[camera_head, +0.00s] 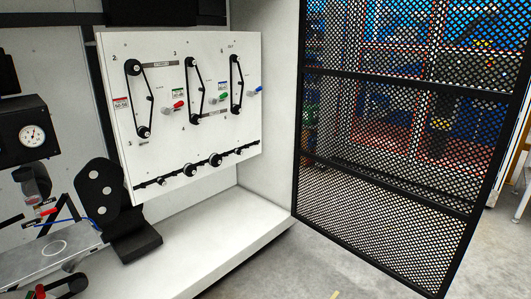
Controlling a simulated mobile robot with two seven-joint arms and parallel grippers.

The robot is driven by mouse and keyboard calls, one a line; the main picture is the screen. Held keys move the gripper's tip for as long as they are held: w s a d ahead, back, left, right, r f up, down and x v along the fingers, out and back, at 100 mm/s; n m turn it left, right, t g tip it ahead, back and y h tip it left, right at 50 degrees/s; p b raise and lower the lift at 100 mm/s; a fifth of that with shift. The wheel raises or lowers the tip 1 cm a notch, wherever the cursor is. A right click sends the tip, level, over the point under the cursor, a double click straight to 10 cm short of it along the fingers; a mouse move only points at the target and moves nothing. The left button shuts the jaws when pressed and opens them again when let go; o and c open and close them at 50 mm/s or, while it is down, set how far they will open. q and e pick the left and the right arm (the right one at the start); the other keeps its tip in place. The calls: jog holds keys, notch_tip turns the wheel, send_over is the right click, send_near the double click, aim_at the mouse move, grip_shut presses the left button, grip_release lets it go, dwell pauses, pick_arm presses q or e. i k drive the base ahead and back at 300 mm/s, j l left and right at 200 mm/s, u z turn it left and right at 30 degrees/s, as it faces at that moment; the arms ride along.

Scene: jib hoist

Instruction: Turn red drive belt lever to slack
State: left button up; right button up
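A red-tipped lever (178,105) sits on a white panel (217,131) on the back wall of the machine. It is just right of the leftmost of three black belts on pulleys (153,92). A green lever (222,98) and a blue lever (256,90) stand beside the other two belts in the same row. The small labels near the levers are too small to read. Neither of my grippers shows in this view, and nothing touches the red lever.
A black mesh door (400,140) stands open to the right. A white ledge (205,240) runs below the panel. At the left are a pressure gauge (32,136), a black bracket (100,190) and another small red handle (47,211). Space before the panel looks clear.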

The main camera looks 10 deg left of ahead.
aim_at(165, 111)
jog(key=i+l+u, duration=0.1)
jog(key=i+u, duration=0.3)
jog(key=i, duration=0.75)
jog(key=i+u, duration=0.3)
jog(key=i, duration=0.85)
